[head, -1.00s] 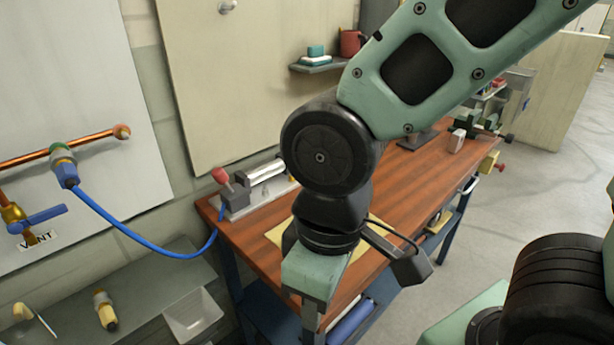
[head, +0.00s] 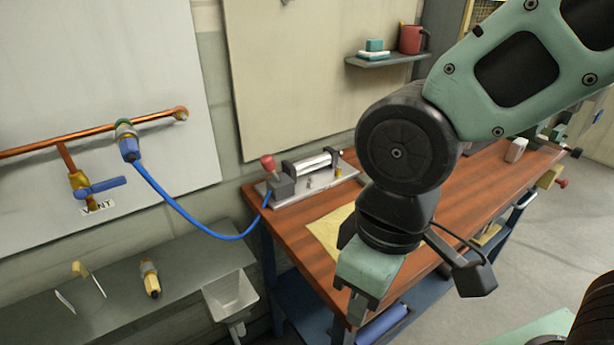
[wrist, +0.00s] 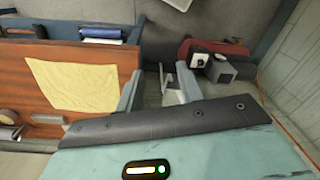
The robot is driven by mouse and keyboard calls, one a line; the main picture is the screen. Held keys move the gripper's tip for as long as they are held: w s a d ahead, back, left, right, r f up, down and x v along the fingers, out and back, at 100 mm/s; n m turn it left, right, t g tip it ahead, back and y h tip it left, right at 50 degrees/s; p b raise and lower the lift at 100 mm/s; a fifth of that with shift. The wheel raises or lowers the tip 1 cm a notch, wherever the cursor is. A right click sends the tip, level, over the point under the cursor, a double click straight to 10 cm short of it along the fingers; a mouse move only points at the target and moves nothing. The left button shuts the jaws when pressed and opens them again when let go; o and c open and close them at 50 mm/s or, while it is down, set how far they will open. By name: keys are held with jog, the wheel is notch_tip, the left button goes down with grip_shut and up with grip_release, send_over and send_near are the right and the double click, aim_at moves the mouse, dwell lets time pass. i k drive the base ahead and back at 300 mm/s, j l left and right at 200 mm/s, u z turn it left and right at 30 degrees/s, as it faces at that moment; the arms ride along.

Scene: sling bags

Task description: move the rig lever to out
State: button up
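The rig (head: 300,183) is on the far left corner of the wooden workbench. It has a metal base, a grey block and a silver cylinder. Its lever has a red knob (head: 267,162) and stands up from the block at the left end; I cannot read any position label. My gripper (head: 357,312) hangs over the bench's front side, to the right of the rig and apart from it; its tips are unclear in the head view. In the wrist view my gripper (wrist: 158,88) has its fingers spread with nothing between them. I cannot identify the rig in the wrist view.
A blue hose (head: 187,222) runs from the wall pipe (head: 90,135) to the rig. A yellow sheet (head: 330,232) lies on the workbench (head: 290,230). A grey shelf (head: 120,300) stands left of the bench. The bench surface around the sheet is mostly clear.

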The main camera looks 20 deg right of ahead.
aim_at(267, 162)
jog(key=l+u, duration=0.1)
jog(key=u, duration=1.6)
jog(key=k+l, duration=0.2)
jog(key=l, duration=0.2)
